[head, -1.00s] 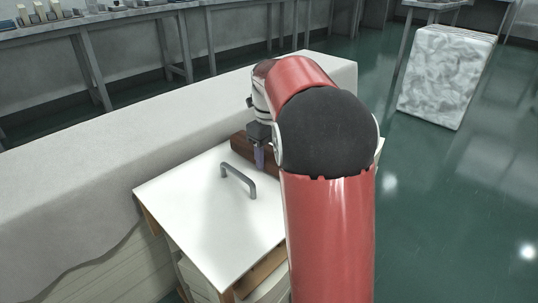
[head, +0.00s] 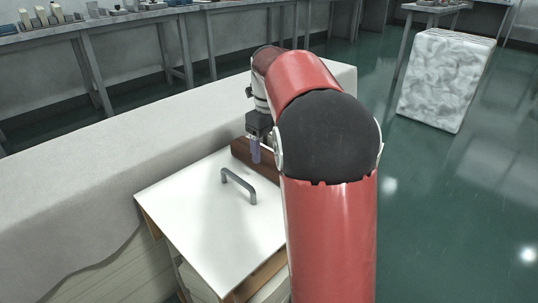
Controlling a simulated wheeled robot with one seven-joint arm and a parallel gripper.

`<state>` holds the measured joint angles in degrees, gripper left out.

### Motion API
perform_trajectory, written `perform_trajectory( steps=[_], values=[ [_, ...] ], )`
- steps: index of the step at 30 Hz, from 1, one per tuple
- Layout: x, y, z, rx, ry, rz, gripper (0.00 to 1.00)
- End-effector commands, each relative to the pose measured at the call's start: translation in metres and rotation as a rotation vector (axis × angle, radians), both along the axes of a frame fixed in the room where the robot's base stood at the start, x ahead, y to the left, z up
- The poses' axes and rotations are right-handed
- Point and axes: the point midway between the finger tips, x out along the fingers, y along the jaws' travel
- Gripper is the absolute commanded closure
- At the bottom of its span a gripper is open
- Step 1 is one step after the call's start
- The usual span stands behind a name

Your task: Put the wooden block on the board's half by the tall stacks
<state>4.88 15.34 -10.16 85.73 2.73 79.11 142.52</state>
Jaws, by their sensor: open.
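The dark brown wooden block (head: 241,153) lies at the far edge of the white board (head: 205,230), partly hidden behind my red arm. The board has a grey bar handle (head: 239,184) standing on its middle. My gripper (head: 255,151) is open, pointing down just above and in front of the block. The board's right part is hidden by my arm.
A pale cloth-covered long surface (head: 140,135) runs along the board's left and far side. Layered pale stacks (head: 110,275) show beneath the cloth. A wrapped pale bale (head: 447,80) stands on the green floor at right. Benches line the back wall.

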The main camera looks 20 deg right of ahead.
Motion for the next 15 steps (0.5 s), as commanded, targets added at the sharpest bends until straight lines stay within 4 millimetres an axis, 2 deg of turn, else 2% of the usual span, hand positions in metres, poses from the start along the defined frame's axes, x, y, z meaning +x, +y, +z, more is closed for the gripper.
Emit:
perform_trajectory(
  steps=[1, 6, 10, 15],
  values=[
    [0.001, 0.0, 0.016, -0.001, -0.004, 0.001, 0.27],
    [0.001, 0.0, 0.05, 0.0, -0.002, 0.001, 0.27],
    [0.0, 0.0, 0.067, 0.0, 0.0, 0.0, 0.27],
    [0.0, 0.0, 0.076, 0.001, 0.001, 0.0, 0.27]
  ],
)
